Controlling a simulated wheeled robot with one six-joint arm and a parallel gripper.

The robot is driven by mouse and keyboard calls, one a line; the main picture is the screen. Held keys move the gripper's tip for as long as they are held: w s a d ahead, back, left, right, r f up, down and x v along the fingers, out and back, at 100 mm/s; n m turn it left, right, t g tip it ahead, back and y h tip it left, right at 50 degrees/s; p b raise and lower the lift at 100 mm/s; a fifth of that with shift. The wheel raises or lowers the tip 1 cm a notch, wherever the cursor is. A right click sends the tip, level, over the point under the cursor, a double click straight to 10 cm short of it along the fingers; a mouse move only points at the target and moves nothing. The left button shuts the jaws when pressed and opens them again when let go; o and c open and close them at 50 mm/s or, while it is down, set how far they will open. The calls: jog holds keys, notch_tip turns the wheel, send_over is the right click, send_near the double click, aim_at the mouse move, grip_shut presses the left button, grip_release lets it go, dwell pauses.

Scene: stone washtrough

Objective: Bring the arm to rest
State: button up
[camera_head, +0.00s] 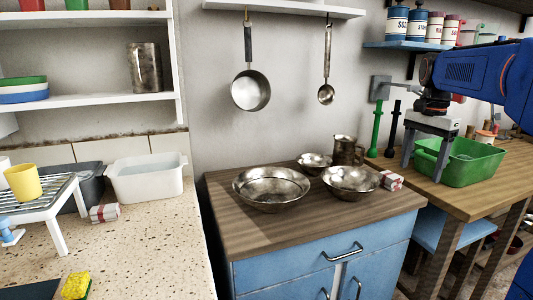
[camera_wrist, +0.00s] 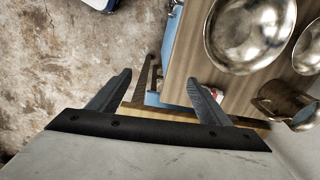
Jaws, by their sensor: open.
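My gripper (camera_head: 423,158) hangs from my blue arm at the right of the head view, fingers pointing down. It shows in front of the green tub, and its fingers are apart with nothing between them. In the wrist view my gripper (camera_wrist: 163,95) is also open and empty, with the floor and the edge of the wooden counter beyond it.
A blue cabinet with a wooden top (camera_head: 290,225) bears metal bowls (camera_head: 271,187) and a metal mug (camera_head: 344,150). A green tub (camera_head: 470,163) stands on the right table (camera_head: 450,200). A pan (camera_head: 250,90) and ladle (camera_head: 326,94) hang on the wall.

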jog(key=s+a+f+n+t, duration=0.1)
jog(key=s+a+f+n, duration=0.25)
jog(key=s, duration=0.35)
jog(key=s+a+f+n+t, duration=0.1)
jog(key=s+a+f+n, duration=0.15)
jog(key=s+a, duration=0.35)
jog(key=s+a+f+n+t, duration=0.1)
jog(key=s+a+f+n, duration=0.1)
jog(key=s+f, duration=0.5)
jog(key=s+a+f+n+t, duration=0.1)
jog(key=s+a+f+n, duration=0.1)
jog(key=s+f+n, duration=0.3)
jog(key=s+f, duration=0.2)
jog(key=s, duration=0.1)
jog(key=shift+s+a+t, duration=0.25)
jog(key=shift+a+t, duration=0.05)
jog(key=shift+a, duration=0.1)
jog(key=shift+o, duration=0.5)
